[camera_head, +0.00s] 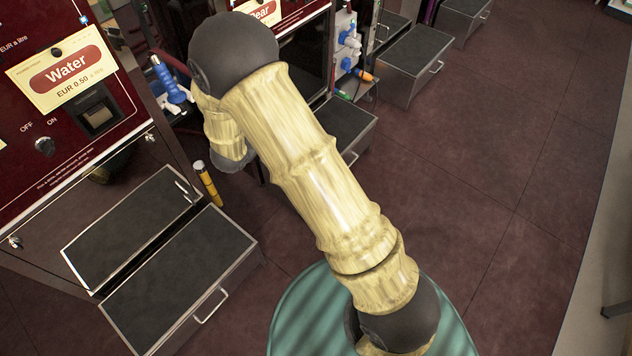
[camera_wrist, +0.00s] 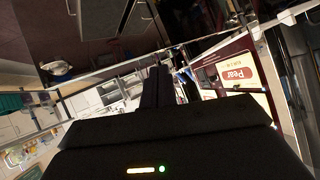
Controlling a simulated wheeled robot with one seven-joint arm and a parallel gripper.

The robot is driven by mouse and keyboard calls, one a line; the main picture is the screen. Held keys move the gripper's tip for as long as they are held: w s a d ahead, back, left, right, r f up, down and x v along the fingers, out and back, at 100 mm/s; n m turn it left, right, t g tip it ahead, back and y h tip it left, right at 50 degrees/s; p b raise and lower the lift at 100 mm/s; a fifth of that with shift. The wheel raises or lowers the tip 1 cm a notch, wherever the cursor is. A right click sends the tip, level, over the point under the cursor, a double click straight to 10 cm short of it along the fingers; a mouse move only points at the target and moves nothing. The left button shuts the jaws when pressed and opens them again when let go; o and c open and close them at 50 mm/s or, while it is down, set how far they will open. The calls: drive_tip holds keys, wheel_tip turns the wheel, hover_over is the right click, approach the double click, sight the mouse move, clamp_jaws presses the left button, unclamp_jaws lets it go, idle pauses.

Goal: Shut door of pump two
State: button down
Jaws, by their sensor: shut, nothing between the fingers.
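The Water pump (camera_head: 70,120) stands at the left in the head view, with a dark red front, a Water card (camera_head: 68,68) and an OFF/ON knob. The Pear pump (camera_head: 290,20) is behind it at the top, partly hidden by my arm. Its Pear card (camera_wrist: 238,73) shows upside down in the wrist view. I cannot tell which pump is pump two or make out its door for sure. My gripper (camera_wrist: 158,88) shows in the wrist view, fingers together and empty, beside the Pear pump's red front. My arm hides it in the head view.
A metal step box with a handle (camera_head: 185,285) stands before the Water pump. More step boxes (camera_head: 412,65) stand further back. A blue nozzle (camera_head: 168,80) and a yellow-and-black cylinder (camera_head: 208,184) are between the pumps. The dark red floor (camera_head: 500,150) at right is clear.

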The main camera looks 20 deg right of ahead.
drive_tip(key=s+a+f+m+g+h+b, duration=0.2)
drive_tip(key=s+f+h+b, duration=0.4)
drive_tip(key=s+f+h, duration=0.4)
wheel_tip(320, 180, down, 4)
drive_tip(key=shift+s+r+m+g, duration=0.1)
drive_tip(key=shift+s+m+g, duration=0.4)
drive_tip(key=shift+s+m, duration=0.65)
drive_tip(key=x, duration=1.4)
drive_tip(key=shift+r+b, duration=0.2)
drive_tip(key=shift+b, duration=0.2)
drive_tip(key=shift+d, duration=0.1)
